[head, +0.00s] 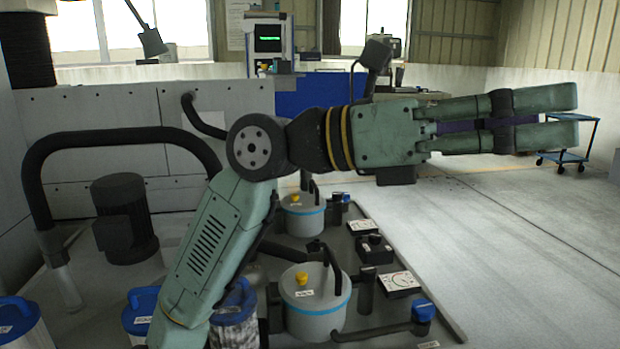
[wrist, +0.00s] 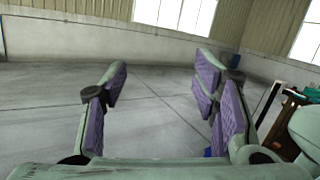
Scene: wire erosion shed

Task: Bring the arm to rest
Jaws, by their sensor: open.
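My gripper (head: 540,118) is stretched out to the right in the head view, level, above the bench and the open floor. Its green fingers with purple pads are apart and nothing is between them. My arm rises from the lower left and bends at the elbow before reaching right. It covers part of the bench behind it.
Blue-lidded canisters (head: 22,325) stand at lower left. A motor (head: 124,220) stands at left. A blue trolley (head: 572,158) stands at far right. The floor (head: 530,240) at right is clear.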

